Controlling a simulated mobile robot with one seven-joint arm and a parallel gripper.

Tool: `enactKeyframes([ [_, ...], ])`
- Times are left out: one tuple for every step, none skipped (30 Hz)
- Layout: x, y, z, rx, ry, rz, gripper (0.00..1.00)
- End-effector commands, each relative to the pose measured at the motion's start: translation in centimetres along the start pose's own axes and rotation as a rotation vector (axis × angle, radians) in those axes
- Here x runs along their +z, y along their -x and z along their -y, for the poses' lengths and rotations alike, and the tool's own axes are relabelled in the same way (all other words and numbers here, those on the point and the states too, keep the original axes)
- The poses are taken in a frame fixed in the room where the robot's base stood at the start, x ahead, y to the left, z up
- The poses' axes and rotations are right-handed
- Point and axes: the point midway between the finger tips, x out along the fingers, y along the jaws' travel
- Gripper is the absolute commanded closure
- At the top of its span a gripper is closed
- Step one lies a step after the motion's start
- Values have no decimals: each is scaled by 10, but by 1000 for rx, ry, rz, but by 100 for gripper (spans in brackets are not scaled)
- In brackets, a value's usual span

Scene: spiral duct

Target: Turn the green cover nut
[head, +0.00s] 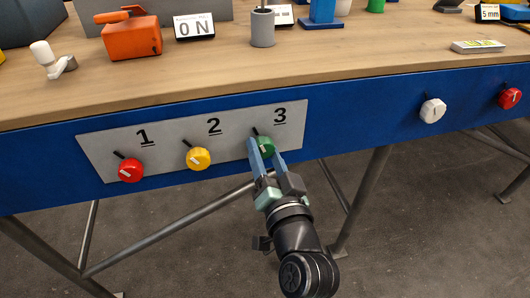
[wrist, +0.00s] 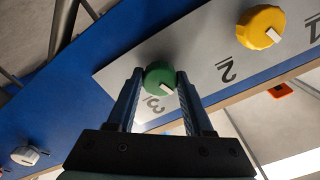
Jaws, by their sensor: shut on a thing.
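The green cover nut (head: 265,146) is on the grey panel (head: 190,172) under the number 3, on the blue front of the bench. A pale mark shows on its face, and a short dark pointer sticks out above it. My gripper (head: 263,151) reaches it from the front, with one blue finger on each side. In the wrist view the green nut (wrist: 160,78) sits between the two fingertips (wrist: 159,80), which are shut on it. The fingers hide parts of its sides.
A yellow knob (head: 198,159) under 2 and a red knob (head: 130,170) under 1 are to the left. A white knob (head: 432,110) and another red knob (head: 509,98) are to the right. The bench top (head: 350,50) holds several objects, including an orange box (head: 132,40).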

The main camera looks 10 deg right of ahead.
Motion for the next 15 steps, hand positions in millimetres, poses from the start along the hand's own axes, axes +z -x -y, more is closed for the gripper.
enactKeyframes([
  [1, 0, -1, 2, -1, 3, 100],
  [1, 0, -1, 2, -1, 3, 100],
  [1, 0, -1, 2, -1, 3, 43],
  [1, 0, -1, 2, -1, 3, 38],
  [1, 0, -1, 1, -1, 2, 32],
  [1, 0, -1, 1, -1, 2, 25],
  [1, 0, -1, 1, -1, 2, 20],
  [1, 0, 0, 1, -1, 2, 19],
  [0, 0, 0, 1, -1, 1, 19],
  [0, 0, 0, 1, -1, 1, 19],
  [0, 0, 0, 1, -1, 1, 19],
  [0, 0, 0, 1, -1, 1, 19],
  [0, 0, 0, 0, -2, 1, 19],
  [0, 0, 0, 0, -2, 1, 19],
  [0, 0, 0, 0, -2, 1, 19],
])
